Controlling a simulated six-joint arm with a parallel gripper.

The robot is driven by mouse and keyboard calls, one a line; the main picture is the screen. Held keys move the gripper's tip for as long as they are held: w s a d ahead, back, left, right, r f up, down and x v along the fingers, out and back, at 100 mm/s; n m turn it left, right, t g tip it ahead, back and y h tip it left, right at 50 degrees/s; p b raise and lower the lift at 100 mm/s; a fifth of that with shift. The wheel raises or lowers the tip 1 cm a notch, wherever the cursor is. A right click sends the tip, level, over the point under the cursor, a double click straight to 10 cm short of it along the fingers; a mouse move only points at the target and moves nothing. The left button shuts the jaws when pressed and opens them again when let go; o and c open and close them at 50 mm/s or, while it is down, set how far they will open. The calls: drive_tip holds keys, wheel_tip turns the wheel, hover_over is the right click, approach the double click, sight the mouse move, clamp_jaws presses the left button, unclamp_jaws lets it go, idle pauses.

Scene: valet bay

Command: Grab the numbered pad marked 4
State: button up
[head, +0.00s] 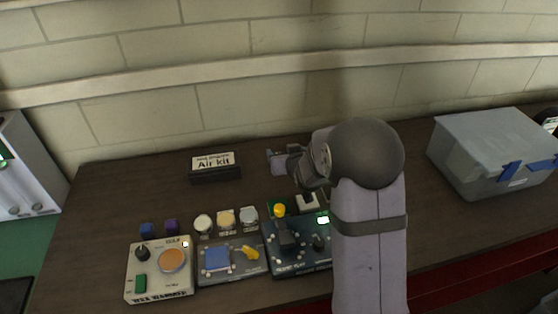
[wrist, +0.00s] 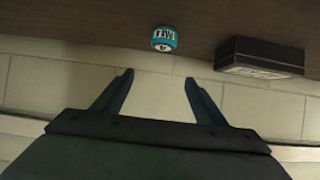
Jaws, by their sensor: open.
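I cannot make out a pad marked 4 in either view. Three round pale pads, the left one (head: 204,222), the middle one (head: 226,218) and the right one (head: 249,215), sit in a row at the back of a grey panel; any numbers on them are too small to read. My gripper (head: 274,160) is over the back of the table, right of the Air kit box. In the wrist view my gripper (wrist: 158,79) is open and empty, its fingers spread against the wall. A small teal round object (wrist: 164,38) with a white label shows beyond them; its marking is unclear.
A black Air kit box (head: 214,168) stands at the back. An orange-knob box (head: 171,262), a grey panel (head: 217,258) with a yellow lever and a dark panel (head: 284,262) line the front. A grey bin (head: 490,150) is at right. My arm hides part of the table.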

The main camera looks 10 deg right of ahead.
wheel_tip(320, 180, down, 5)
drive_tip(key=shift+f, duration=0.2)
drive_tip(key=shift+p+x, duration=0.5)
drive_tip(key=shift+x, duration=0.55)
drive_tip(key=shift+w, duration=0.15)
drive_tip(key=shift+p+x, duration=1.35)
drive_tip(key=shift+x, duration=1.15)
drive_tip(key=c, duration=1.1)
